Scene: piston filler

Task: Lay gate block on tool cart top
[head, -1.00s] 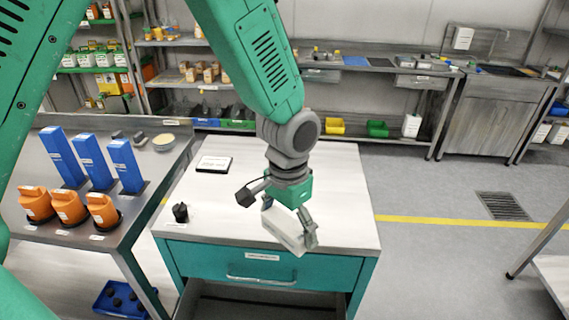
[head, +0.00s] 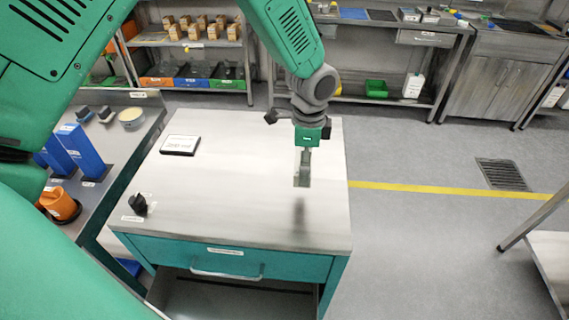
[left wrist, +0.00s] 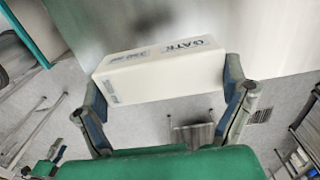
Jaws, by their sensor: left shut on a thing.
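The gate block (left wrist: 160,75) is a white box with "GATE" printed on it. In the left wrist view it sits between the two fingers of my left gripper (left wrist: 165,100), which is shut on it. In the head view my left gripper (head: 303,178) points down over the right half of the tool cart top (head: 235,180). The block is hard to make out there against the pale top. A dark shadow lies on the top just in front of the gripper, and the gripper seems a little above the surface. My right gripper is not in view.
A dark-framed plate (head: 180,145) lies at the back left of the cart top, and a small black knob (head: 138,204) stands at the front left. The middle is clear. A bench (head: 80,190) with blue and orange items stands left.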

